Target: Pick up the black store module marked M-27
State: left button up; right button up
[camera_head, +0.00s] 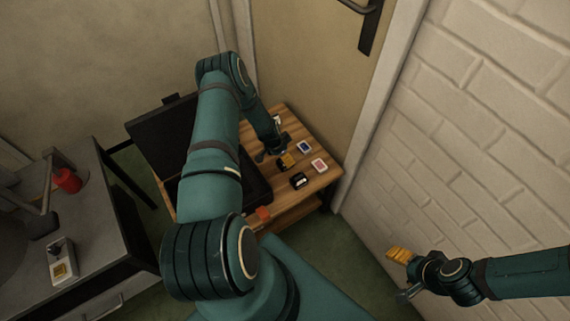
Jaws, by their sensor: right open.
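Small modules lie on the slatted wooden table (322,181). A black one with a pale label (298,181) is near the front right; its marking is too small to read. A black-and-yellow piece (286,161) lies behind it, close to my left gripper (268,152). The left gripper is low over the table, small and dark; I cannot tell whether it is open or touching anything. My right gripper (403,274) is open, beside the brick wall and away from the table. A yellow-orange part shows at its end.
A blue-and-white module (304,147) and a red-and-white one (319,165) lie on the table. An open black case (160,135) stands left, partly hidden by my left arm. A red piece (264,213) is at the front edge. A grey bench (95,245) stands far left.

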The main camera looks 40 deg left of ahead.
pick_arm(q)
jog(key=shift+b+x, duration=0.85)
jog(key=shift+x, duration=2.1)
jog(key=shift+s+d, duration=0.1)
jog(key=c, duration=1.4)
